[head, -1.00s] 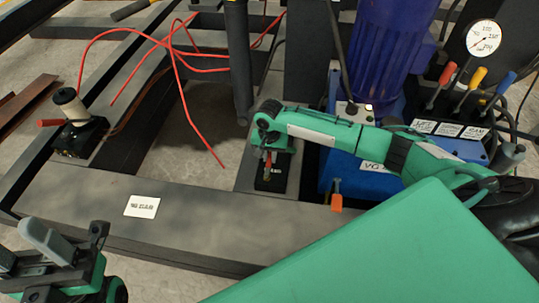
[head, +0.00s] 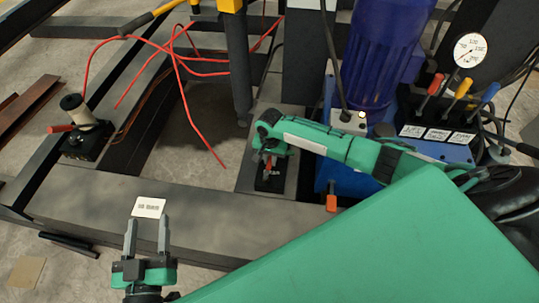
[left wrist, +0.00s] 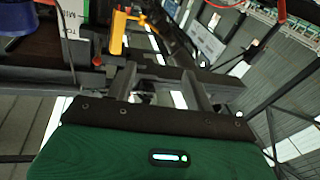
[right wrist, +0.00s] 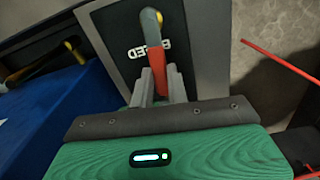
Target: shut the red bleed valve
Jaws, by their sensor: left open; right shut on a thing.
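The red bleed valve handle (right wrist: 158,60) stands over a dark plate lettered BLEED (right wrist: 125,35) in the right wrist view. It is red with a yellow and grey end. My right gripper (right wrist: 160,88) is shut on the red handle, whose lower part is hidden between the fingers. In the head view my right gripper (head: 268,160) sits over the small black valve block (head: 270,184), partly hiding it. My left gripper (head: 147,228) is open and empty over the front beam, well left of the valve. Its spread fingers also show in the left wrist view (left wrist: 158,85).
A blue pump unit (head: 375,60) with a gauge (head: 470,50) and several coloured levers stands right of the valve. An orange-handled fitting (head: 332,202) is close by. Red hoses (head: 190,70) loop behind left. A black block with a cylinder (head: 85,140) sits far left.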

